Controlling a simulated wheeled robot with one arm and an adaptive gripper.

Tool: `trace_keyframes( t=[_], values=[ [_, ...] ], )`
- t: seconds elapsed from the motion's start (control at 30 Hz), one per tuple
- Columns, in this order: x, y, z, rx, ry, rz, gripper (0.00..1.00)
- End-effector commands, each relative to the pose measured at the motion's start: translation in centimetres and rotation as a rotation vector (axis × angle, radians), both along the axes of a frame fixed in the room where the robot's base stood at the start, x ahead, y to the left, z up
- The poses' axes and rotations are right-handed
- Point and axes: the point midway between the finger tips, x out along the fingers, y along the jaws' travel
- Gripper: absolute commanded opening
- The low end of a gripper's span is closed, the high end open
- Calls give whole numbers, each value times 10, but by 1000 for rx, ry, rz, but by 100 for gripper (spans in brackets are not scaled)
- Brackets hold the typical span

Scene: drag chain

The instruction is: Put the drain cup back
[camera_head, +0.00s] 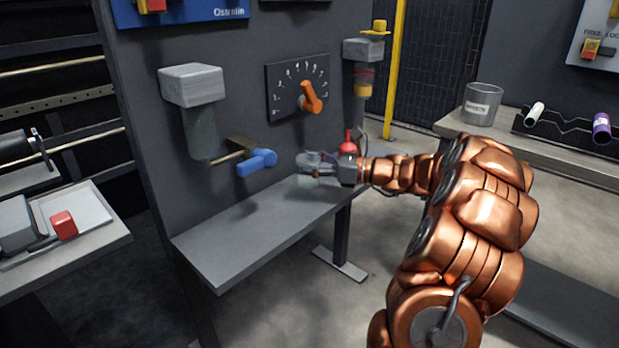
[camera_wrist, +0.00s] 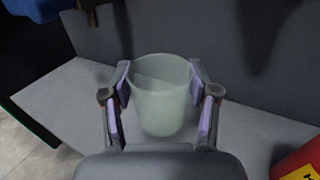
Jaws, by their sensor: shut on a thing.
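A translucent, pale greenish cup (camera_wrist: 161,103) stands upright between the fingers of my gripper (camera_wrist: 160,76) in the wrist view. My gripper is shut on it, with a finger pad against each side. In the head view, my gripper (camera_head: 308,163) is over the right part of the grey shelf, and the cup (camera_head: 307,181) shows only partly below it. The cup's base is at or just above the shelf; I cannot tell which. A grey-capped housing (camera_head: 191,85) with a translucent bowl (camera_head: 200,133) is on the panel to the left, beside a blue-handled valve (camera_head: 257,162).
The grey shelf (camera_head: 232,248) is clear to the left of my gripper. A dial with an orange knob (camera_head: 309,97) is above it. A red object (camera_head: 348,146) is close by my gripper. A labelled clear beaker (camera_head: 482,104) stands on the right bench (camera_head: 548,150).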

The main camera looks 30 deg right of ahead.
Motion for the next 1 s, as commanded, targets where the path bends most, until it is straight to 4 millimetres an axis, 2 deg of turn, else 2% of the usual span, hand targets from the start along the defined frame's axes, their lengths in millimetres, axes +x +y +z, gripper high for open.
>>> trace_keyframes(
  t=[0.1,0.2,0.67,0.7,0.9,1.0],
  values=[
    [1,0,-22,2,1,0,20],
    [0,0,-34,2,1,0,20],
    [1,0,-38,2,-1,0,20],
    [1,0,-38,2,-1,-1,63],
    [1,0,-38,1,0,0,84],
    [1,0,-38,1,0,0,85]
  ],
)
